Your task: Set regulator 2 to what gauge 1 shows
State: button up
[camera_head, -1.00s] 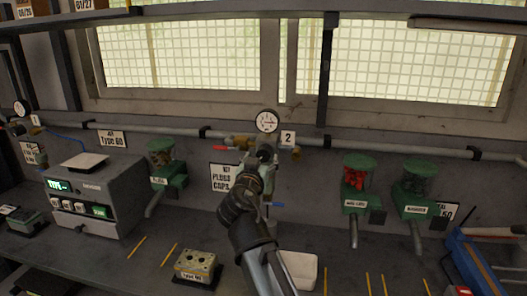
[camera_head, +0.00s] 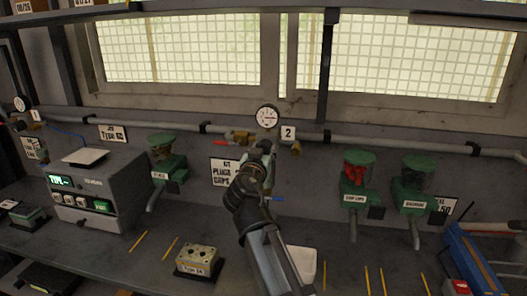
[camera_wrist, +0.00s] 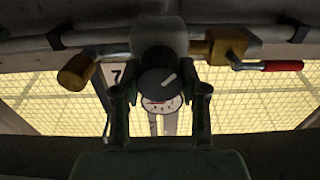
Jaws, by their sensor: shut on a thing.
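Regulator 2 sits on the wall pipe beside the number plate 2 (camera_head: 288,133). Its round white gauge (camera_head: 267,116) stands above my gripper (camera_head: 262,150). In the wrist view, the regulator's dark round knob (camera_wrist: 157,80) with a pale mark line lies between the two fingers of my gripper (camera_wrist: 159,94), which is shut on it. Part of the regulator's gauge face (camera_wrist: 162,104) shows past the knob. Gauge 1 (camera_head: 20,103) is at the far left, next to plate 1 (camera_head: 37,115); its needle is too small to read. My arm hides much of the regulator's lower body.
A brass valve (camera_head: 240,138) with a red lever (camera_head: 222,142) is just left of the regulator. Green dispensers (camera_head: 357,185) stand right, another (camera_head: 165,165) left. A grey machine (camera_head: 92,195) and a drilled block (camera_head: 196,259) are on the bench.

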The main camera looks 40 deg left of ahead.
jog(key=shift+n, duration=0.3)
jog(key=n+b, duration=0.2)
jog(key=n, duration=0.1)
jog(key=shift+f+b, duration=0.1)
jog(key=shift+b, duration=0.2)
jog(key=n, duration=0.5)
jog(key=shift+b, duration=0.4)
jog(key=n, duration=0.4)
jog(key=shift+r+p, duration=0.2)
jog(key=shift+p, duration=0.2)
jog(key=n+p, duration=0.1)
jog(key=n, duration=0.4)
jog(key=shift+p, duration=0.4)
jog(key=o, duration=1.1)
jog(key=shift+w, duration=0.1)
jog(key=shift+o, duration=0.2)
